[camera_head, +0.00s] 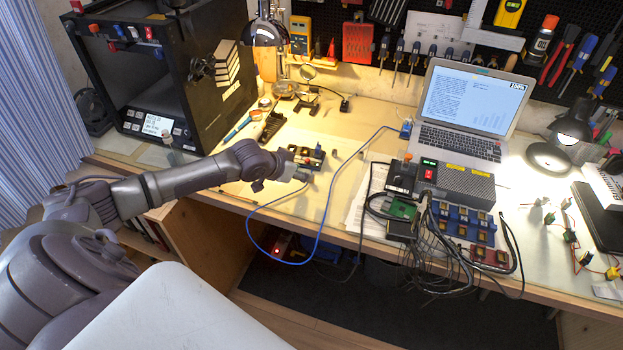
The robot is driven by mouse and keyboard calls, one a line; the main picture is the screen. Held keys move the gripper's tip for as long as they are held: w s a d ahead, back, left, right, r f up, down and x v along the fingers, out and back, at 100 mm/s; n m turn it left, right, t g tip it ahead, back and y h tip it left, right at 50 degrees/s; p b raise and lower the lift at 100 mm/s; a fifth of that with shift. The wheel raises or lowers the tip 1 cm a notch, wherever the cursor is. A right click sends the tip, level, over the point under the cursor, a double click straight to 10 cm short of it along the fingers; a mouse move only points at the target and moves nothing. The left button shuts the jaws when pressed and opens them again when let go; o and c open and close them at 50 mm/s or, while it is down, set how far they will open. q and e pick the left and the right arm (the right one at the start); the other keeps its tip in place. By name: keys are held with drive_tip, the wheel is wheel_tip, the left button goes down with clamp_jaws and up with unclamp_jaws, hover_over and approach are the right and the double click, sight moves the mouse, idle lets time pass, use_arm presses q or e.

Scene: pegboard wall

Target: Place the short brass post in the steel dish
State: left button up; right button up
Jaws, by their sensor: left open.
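My left arm reaches in from the left over the bench. My left gripper (297,171) is open, low over the bench's front part, beside a small dark block with coloured parts (307,155). I cannot tell if the gripper touches it. A small round shiny thing, perhaps the steel dish (285,90), is near the lamp at the back, beyond the gripper. I cannot pick out the short brass post for certain. My right gripper is not in view.
A black printer-like box (215,85) stands left of the gripper. A blue cable (327,205) loops over the bench's front edge. A laptop (470,108), electronics with a wire tangle (450,185) and a desk lamp (570,125) fill the right. Bench around the gripper is mostly clear.

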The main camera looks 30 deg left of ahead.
use_arm(q)
drive_tip(key=x, duration=0.5)
drive_tip(key=shift+s+d, duration=0.2)
drive_tip(key=shift+d, duration=0.15)
clamp_jaws()
